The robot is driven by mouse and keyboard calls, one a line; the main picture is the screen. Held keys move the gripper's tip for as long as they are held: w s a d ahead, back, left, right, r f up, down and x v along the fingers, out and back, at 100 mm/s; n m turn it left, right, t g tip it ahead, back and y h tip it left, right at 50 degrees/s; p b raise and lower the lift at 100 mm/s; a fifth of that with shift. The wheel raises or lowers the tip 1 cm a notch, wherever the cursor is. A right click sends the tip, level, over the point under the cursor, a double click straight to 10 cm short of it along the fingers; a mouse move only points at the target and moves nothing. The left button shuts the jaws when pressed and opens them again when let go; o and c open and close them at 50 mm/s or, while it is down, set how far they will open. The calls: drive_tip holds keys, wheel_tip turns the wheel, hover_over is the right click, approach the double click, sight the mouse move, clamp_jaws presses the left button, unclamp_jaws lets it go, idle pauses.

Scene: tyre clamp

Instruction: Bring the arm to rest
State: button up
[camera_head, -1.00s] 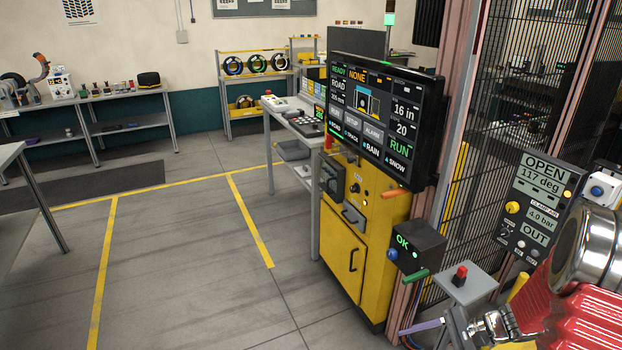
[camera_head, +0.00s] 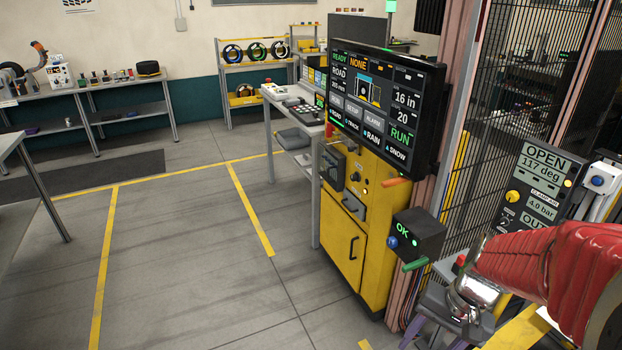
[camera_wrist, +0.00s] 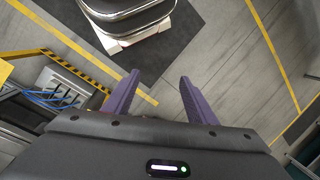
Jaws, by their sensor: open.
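My gripper (camera_wrist: 158,98) is open in the wrist view, its two purple fingers apart with nothing between them. They hang over grey floor. In the head view my red-sleeved arm reaches in from the right edge, with the wrist (camera_head: 455,310) low at the right. A purple finger shows below it, and the fingertips are partly cut off by the picture's bottom edge.
The yellow cabinet (camera_head: 350,235) with the large screen (camera_head: 385,110) and the OK box (camera_head: 418,235) stand left of the wrist. A mesh fence (camera_head: 510,90) is behind. The floor at left is clear. In the wrist view, a striped barrier (camera_wrist: 75,70) is at left.

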drive_tip(key=s+a+r+n+t+h, duration=0.1)
drive_tip(key=s+a+r+n+t, duration=0.1)
drive_tip(key=r, duration=0.5)
drive_tip(key=s+a+r+n+t+h, duration=0.1)
drive_tip(key=s+a+r+n+t, duration=0.2)
drive_tip(key=r, duration=0.5)
drive_tip(key=shift+s+a+n+t+h, duration=0.15)
drive_tip(key=shift+a+n+t+h, duration=0.35)
drive_tip(key=shift+a, duration=0.55)
